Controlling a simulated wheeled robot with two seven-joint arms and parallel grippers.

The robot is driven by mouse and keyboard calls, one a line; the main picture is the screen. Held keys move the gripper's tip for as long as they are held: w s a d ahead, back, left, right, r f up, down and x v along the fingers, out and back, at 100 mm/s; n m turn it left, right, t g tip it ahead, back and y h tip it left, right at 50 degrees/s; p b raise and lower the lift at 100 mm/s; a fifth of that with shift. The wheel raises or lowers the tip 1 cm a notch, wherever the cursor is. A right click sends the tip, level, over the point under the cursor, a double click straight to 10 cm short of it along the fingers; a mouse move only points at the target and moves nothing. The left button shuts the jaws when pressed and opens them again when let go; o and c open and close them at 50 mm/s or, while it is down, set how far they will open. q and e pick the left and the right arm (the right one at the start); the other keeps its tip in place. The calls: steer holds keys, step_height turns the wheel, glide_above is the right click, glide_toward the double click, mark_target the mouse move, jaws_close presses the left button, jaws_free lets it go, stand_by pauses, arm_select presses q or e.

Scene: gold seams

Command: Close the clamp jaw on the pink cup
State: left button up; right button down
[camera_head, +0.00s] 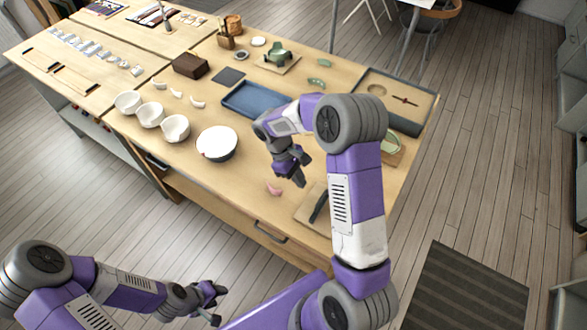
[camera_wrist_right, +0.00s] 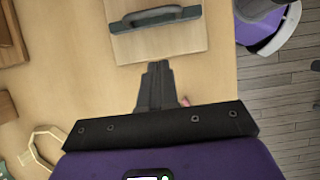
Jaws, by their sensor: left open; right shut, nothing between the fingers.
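A small curved pink piece (camera_head: 273,190) lies on the table near its front edge; I cannot tell whether it belongs to the pink cup, and no whole pink cup shows. A sliver of pink (camera_wrist_right: 185,101) shows beside my fingers in the right wrist view. A wooden board (camera_wrist_right: 190,42) carries a grey bar with a raised grip (camera_wrist_right: 155,18), perhaps the clamp; my right arm partly hides it in the head view. My right gripper (camera_head: 300,183) is shut and empty above the table, its fingertips (camera_wrist_right: 157,66) short of the board. My left gripper (camera_head: 214,304) is open, off the table's front.
White cups (camera_head: 149,115) and a white bowl (camera_head: 216,143) stand on the left of the table. A blue tray (camera_head: 250,100) lies behind my right gripper. A green cup (camera_head: 277,57) and green shards (camera_head: 316,82) are farther back. Bare tabletop lies around the pink piece.

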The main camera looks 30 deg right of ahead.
steer(key=shift+x, duration=1.15)
steer(key=s, duration=0.1)
steer(key=s+d, duration=0.1)
steer(key=shift+s+d+r, duration=0.2)
steer(key=shift+s+r, duration=0.05)
steer(key=shift+s, duration=0.1)
steer(key=shift+s+d, duration=0.2)
steer(key=shift+s, duration=0.15)
